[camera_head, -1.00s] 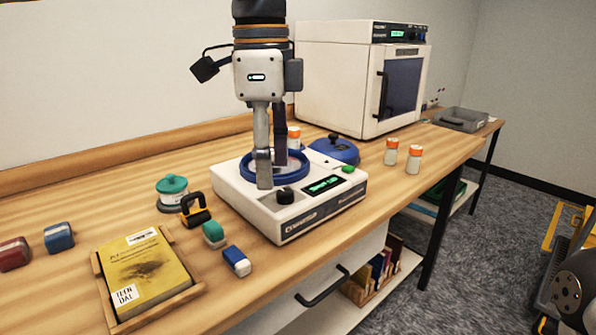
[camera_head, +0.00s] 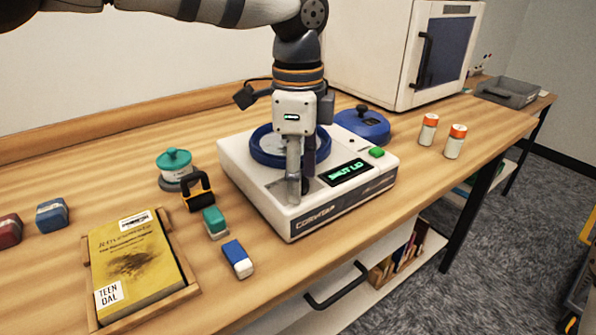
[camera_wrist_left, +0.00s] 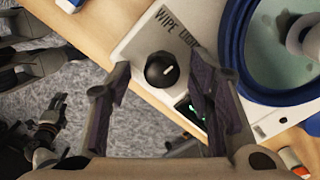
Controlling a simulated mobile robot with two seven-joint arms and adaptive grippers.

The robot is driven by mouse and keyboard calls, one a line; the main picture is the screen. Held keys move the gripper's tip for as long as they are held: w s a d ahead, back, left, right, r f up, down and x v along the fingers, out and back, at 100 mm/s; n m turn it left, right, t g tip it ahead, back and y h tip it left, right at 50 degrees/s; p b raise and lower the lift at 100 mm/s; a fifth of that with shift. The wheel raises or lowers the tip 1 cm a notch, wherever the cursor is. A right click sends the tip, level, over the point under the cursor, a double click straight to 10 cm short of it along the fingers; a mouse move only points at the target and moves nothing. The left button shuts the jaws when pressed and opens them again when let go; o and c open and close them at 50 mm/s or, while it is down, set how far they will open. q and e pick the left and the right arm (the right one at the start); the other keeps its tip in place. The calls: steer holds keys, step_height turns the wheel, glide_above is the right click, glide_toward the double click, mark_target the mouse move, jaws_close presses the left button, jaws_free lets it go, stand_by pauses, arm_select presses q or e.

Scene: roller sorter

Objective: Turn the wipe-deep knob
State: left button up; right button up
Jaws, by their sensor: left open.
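The white machine (camera_head: 240,172) stands on the wooden bench with its blue-rimmed bowl open. A round black knob (camera_wrist_left: 162,69) with a white pointer mark sits on its top panel, beside printed letters starting with "WIPE"; the rest is hard to read. My left gripper (camera_head: 300,186) points down over the front of the machine and mostly hides the knob in the head view. In the left wrist view, the open fingers (camera_wrist_left: 160,85) lie on either side of the knob; I cannot tell whether they touch it.
The machine's display (camera_head: 347,172) reads "SHUT LID", beside a green button (camera_head: 376,152). A blue lid (camera_head: 362,125) lies behind. Orange-capped jars (camera_head: 455,142) stand at right.

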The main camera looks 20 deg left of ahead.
arm_select(q)
steer(key=shift+w+f, duration=0.1)
steer(key=shift+c, duration=0.6)
jaws_close()
steer(key=shift+r+n+p, duration=0.25)
steer(key=shift+n+p, duration=0.1)
steer(key=shift+n, duration=1.05)
steer(key=shift+f+n, duration=0.15)
steer(key=shift+n, duration=2.85)
arm_select(e)
steer(key=shift+w+r+t, duration=0.4)
steer(key=shift+w+r, duration=0.35)
steer(key=shift+w, duration=0.15)
